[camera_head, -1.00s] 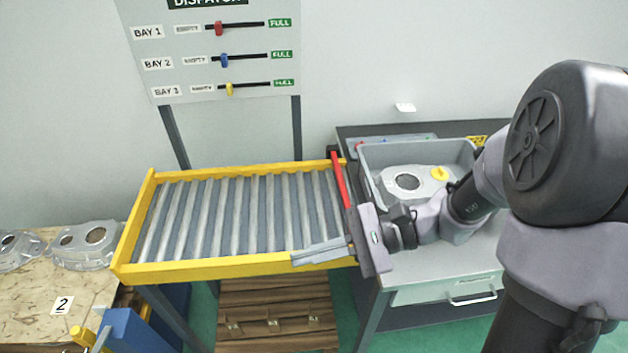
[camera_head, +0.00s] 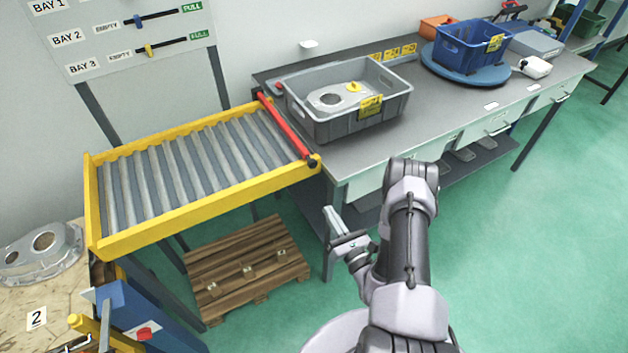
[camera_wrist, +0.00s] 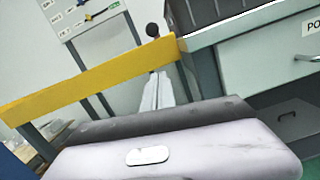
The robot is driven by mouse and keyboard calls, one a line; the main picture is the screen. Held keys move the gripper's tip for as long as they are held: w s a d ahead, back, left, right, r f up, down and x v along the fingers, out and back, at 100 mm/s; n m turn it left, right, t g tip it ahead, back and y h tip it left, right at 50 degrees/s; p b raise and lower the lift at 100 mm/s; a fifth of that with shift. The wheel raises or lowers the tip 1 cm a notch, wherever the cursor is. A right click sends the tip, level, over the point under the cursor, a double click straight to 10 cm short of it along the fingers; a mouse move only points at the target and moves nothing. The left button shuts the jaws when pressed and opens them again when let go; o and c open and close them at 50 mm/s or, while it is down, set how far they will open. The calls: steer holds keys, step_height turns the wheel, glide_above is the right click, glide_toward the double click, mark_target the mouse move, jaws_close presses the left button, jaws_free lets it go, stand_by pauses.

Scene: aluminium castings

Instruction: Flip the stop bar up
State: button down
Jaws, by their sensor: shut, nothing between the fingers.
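The red stop bar (camera_head: 285,127) lies across the right end of the yellow-framed roller conveyor (camera_head: 190,207), roughly level with the rails. Its black knob end (camera_head: 312,162) is at the near right corner. In the wrist view a black ball knob (camera_wrist: 152,30) stands just above the yellow rail (camera_wrist: 90,80); the red length is not visible there. My gripper (camera_head: 328,212) is shut and empty, in front of and below that corner, apart from the bar in the head view. In the wrist view my fingers (camera_wrist: 157,90) point toward the rail and knob.
A grey crate (camera_head: 310,112) with a casting (camera_head: 330,98) stands on the workbench (camera_head: 440,113) right of the conveyor. A blue crate (camera_head: 440,62) is farther right. A wooden pallet (camera_head: 250,275) lies below the conveyor. The green floor to the right is clear.

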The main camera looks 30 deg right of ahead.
steer(key=w+b, duration=0.1)
steer(key=w, duration=0.2)
steer(key=w+b, duration=0.1)
steer(key=w, duration=0.3)
steer(key=w+r+b, duration=0.1)
steer(key=w, duration=0.2)
steer(key=shift+w+a+r, duration=0.1)
steer(key=shift+w, duration=0.05)
steer(key=r, duration=0.3)
steer(key=shift+d, duration=0.25)
steer(key=shift+r, duration=0.5)
